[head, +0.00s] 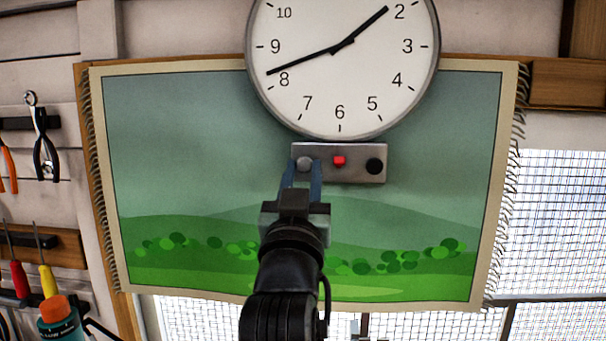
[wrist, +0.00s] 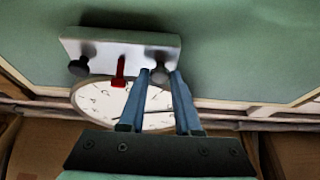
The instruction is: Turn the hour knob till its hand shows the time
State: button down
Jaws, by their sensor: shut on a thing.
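The round white clock (head: 325,85) hangs above a grey control box (head: 355,149). Its shorter hand (head: 372,19) points between 1 and 2, close to 2. Its longer hand (head: 300,61) points a little past 8, towards 9. My gripper (head: 303,172) is shut on the grey knob, one blue finger on each side. In the wrist view the grey knob (wrist: 160,75) sits between the fingertips. No label on the knobs is readable.
A fringed landscape tapestry (head: 200,140) hangs behind the clock and box. Pliers (head: 45,150) and screwdrivers (head: 47,280) hang on the left wall, with a teal bottle (head: 60,325) below. Mesh-covered windows are at the right and below. The space around the box is clear.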

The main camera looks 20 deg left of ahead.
jog(key=shift+a+f+m+b, duration=0.1)
jog(key=shift+m+b, duration=0.2)
jog(key=shift+m, duration=0.1)
jog(key=m+h+b, duration=0.1)
jog(key=m, duration=0.1)
jog(key=m+h+b, duration=0.1)
jog(key=m+b, duration=0.1)
jog(key=shift+s+a+f+m+h, duration=0.1)
jog(key=shift+a+m+h, duration=0.05)
jog(key=shift+m+h, duration=0.25)
jog(key=shift+r+m+h+b, duration=0.1)
jog(key=shift+m+h+b, duration=0.55)
jog(key=shift+m+b, duration=0.5)
jog(key=shift+r+m+h+b, duration=0.1)
jog(key=shift+m+h+b, duration=0.6)
jog(key=shift+m, duration=0.75)
jog(key=c, duration=0.6)
grip_release()
jog(key=shift+r, duration=0.1)
